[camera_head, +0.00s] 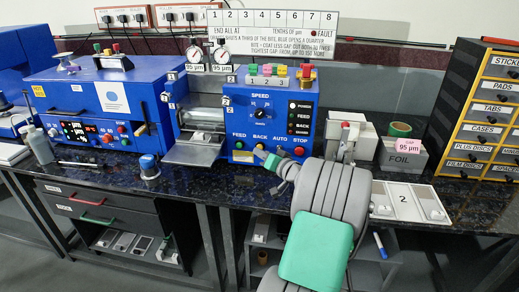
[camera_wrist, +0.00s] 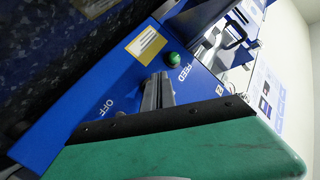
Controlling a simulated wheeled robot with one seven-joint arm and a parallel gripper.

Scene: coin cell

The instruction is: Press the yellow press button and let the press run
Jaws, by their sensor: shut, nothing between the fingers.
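A blue machine (camera_head: 262,112) stands at the middle of the bench, with a speed dial and a row labelled FEED, BACK, AUTO and STOP. The green FEED button (camera_head: 239,145), blue AUTO button (camera_head: 280,152) and red STOP button (camera_head: 299,152) show. My gripper (camera_head: 262,154) is shut and empty, in front of the panel near the BACK label. I cannot clearly make out a yellow button; the gripper hides part of that row. In the wrist view the shut fingers (camera_wrist: 158,88) are close to the blue panel, beside the green FEED button (camera_wrist: 171,58). Contact cannot be told.
A larger blue machine (camera_head: 105,95) stands at the left. A blue-capped jar (camera_head: 149,167) and a pen lie on the dark bench. A grey-white device (camera_head: 350,137), a foil box (camera_head: 403,157) and a drawer cabinet (camera_head: 480,110) stand at the right.

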